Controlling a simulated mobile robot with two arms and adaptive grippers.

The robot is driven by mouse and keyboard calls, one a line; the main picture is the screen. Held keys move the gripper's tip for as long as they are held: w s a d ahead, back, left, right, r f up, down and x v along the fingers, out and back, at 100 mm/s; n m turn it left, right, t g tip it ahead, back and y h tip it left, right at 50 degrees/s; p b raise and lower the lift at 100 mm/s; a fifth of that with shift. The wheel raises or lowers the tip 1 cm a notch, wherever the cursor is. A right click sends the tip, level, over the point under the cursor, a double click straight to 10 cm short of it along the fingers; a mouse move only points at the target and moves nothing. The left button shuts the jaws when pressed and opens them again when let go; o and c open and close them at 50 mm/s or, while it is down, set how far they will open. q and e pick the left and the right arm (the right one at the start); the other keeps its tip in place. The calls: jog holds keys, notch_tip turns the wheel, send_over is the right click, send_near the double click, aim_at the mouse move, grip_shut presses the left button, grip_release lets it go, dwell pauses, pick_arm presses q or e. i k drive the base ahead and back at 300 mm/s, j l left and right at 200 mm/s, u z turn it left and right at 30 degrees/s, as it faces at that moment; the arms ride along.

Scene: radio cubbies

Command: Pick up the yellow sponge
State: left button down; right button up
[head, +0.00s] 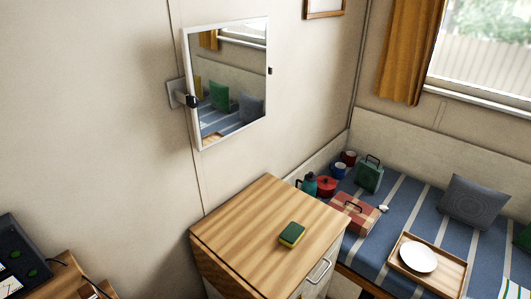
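The yellow sponge (291,234) lies flat on top of a wooden cabinet (245,222), near the middle right of its top. Its upper face looks dark green and its side edge shows yellow. Nothing touches it apart from the cabinet top. Neither of my grippers shows in the head view.
A bed (385,214) with a striped blue cover stands right of the cabinet. It bears a red box (355,212), a tray (451,284) with a white plate (418,258), and cushions. A mirror (229,84) hangs on the wall above. The rest of the cabinet top is clear.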

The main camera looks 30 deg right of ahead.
aim_at(292, 234)
jog(key=i+l, duration=0.15)
jog(key=l, duration=0.2)
jog(key=i+l, duration=0.1)
jog(key=l, duration=0.25)
jog(key=i+l, duration=0.15)
jog(key=l, duration=0.2)
jog(key=i+l+u, duration=0.1)
jog(key=l, duration=0.25)
